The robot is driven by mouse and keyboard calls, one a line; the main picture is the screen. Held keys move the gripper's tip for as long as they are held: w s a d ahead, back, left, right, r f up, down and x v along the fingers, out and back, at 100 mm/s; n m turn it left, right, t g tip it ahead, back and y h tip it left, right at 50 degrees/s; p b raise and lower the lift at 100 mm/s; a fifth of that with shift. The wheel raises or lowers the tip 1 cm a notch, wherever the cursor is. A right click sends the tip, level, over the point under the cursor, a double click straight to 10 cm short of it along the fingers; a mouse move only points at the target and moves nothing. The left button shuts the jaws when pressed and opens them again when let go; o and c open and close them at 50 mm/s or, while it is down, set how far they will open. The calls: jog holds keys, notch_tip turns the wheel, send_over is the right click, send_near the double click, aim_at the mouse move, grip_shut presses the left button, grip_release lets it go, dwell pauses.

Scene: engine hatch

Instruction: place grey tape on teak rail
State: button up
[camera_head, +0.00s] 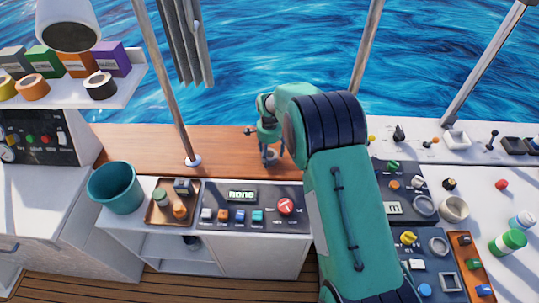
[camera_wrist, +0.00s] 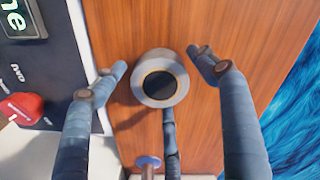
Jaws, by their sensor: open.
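A grey tape roll (camera_wrist: 160,78) with a dark centre shows in the wrist view, flat side toward the camera, over the brown teak rail (camera_wrist: 125,25). It appears to lie on the rail, with a shadow to its lower left. My gripper (camera_wrist: 160,65) is open, its fingers spread on both sides of the roll with visible gaps; a third finger is below it. In the head view my gripper (camera_head: 268,152) points down at the teak rail (camera_head: 225,143), behind the control panel. There the roll is small and partly hidden by the fingers.
A metal post (camera_head: 192,160) stands on the rail to the left. The control panel (camera_head: 245,208) with a red knob (camera_head: 285,206), a wooden tray (camera_head: 172,202) and a teal bucket (camera_head: 116,187) are in front. Several other tapes stand on the upper-left shelf (camera_head: 60,100). Water lies beyond the rail.

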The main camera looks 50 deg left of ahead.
aim_at(270, 154)
notch_tip(270, 154, up, 12)
jog(key=p, duration=0.2)
jog(key=shift+p, duration=0.3)
jog(key=shift+r, duration=0.1)
dwell(0.6)
jog(key=shift+w+d, duration=0.1)
